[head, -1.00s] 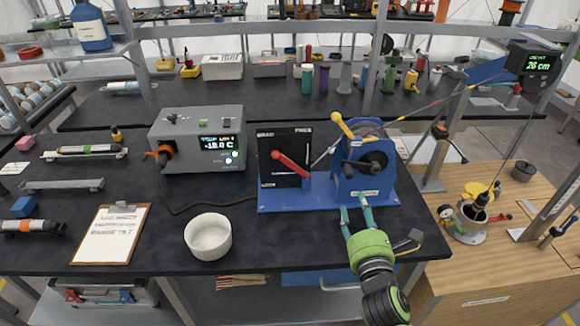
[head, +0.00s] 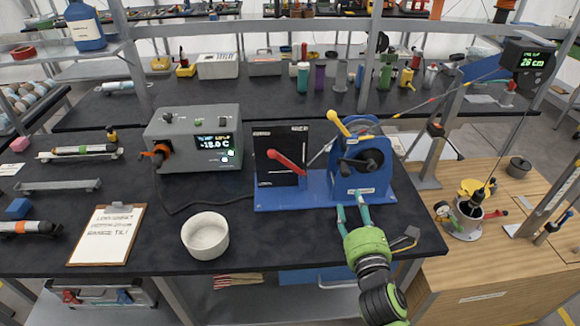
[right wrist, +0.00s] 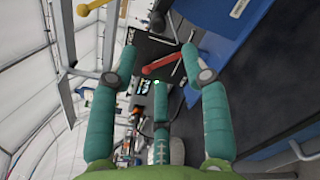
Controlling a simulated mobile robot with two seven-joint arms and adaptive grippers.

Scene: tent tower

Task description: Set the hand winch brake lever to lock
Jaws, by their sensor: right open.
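The hand winch (head: 362,175) stands on a blue base plate (head: 290,200) at the front of the dark bench. Its black panel (head: 265,140) carries a red brake lever (head: 287,161), slanting from upper left to lower right. The panel's upper right label seems to read FREE; the other labels are too small to read. My right gripper (head: 352,203) is open and empty at the winch's front edge, right of the red lever and apart from it. In the right wrist view, the red lever (right wrist: 160,65) shows beyond the spread fingers. My left gripper is out of view.
A yellow-knobbed handle (head: 339,122) and a dark crank (head: 362,162) stick out from the winch. A white bowl (head: 205,236), a grey temperature box (head: 200,140) and a clipboard (head: 107,235) are to the left. The bench front before the base plate is mostly clear.

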